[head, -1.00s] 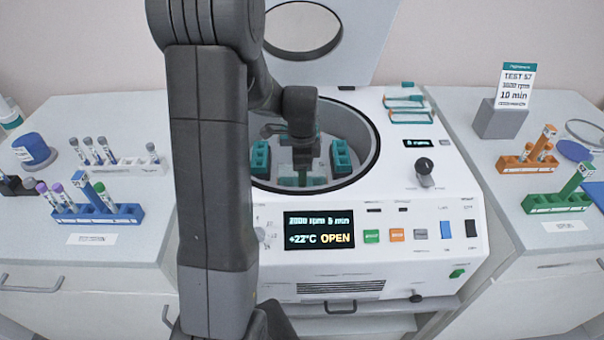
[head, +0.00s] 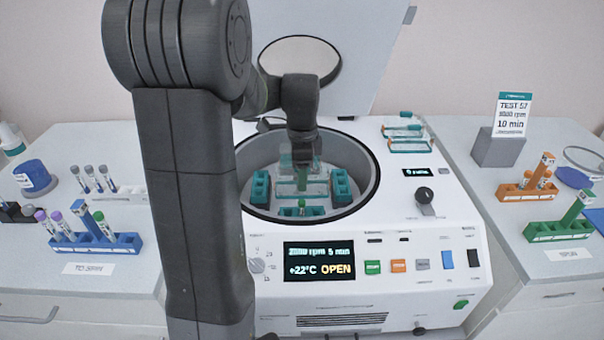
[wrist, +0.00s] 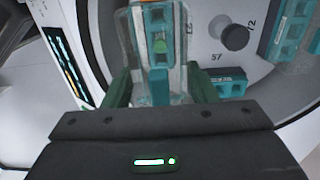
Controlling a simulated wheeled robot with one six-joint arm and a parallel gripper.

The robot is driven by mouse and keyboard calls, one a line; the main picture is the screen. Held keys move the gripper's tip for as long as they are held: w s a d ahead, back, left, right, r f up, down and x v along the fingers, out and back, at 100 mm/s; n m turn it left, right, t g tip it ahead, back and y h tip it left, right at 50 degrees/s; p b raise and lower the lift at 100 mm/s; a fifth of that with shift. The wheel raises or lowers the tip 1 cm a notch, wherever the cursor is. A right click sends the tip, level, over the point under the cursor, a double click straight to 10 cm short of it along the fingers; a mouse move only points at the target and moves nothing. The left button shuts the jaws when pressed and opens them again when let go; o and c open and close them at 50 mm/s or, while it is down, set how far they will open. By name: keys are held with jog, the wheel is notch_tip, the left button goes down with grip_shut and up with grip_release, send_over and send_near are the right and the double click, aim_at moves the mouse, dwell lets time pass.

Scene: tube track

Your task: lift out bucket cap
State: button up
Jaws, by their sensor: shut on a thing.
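The centrifuge (head: 470,235) stands with its lid up and its bowl open. Teal buckets sit in the bowl, one at the left (head: 260,188), one at the right (head: 342,187) and one at the near side (head: 301,211). My gripper (head: 303,165) is shut on a clear bucket cap (head: 302,187) and holds it in the bowl, apparently above the near bucket. A green tube top shows in that bucket. In the wrist view, the clear cap (wrist: 130,52) is between the green fingers, in front of the teal bucket (wrist: 160,45). The far bucket is hidden.
Clear caps with teal and orange edges (head: 405,132) lie on the deck right of the bowl. The raised lid (head: 360,50) stands behind. A blue tube rack (head: 95,244) is on the left bench; orange (head: 528,190) and green (head: 555,232) racks are on the right.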

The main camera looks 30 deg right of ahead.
jog(key=shift+r+p, duration=2.1)
jog(key=shift+r, duration=0.45)
jog(key=shift+f, duration=0.1)
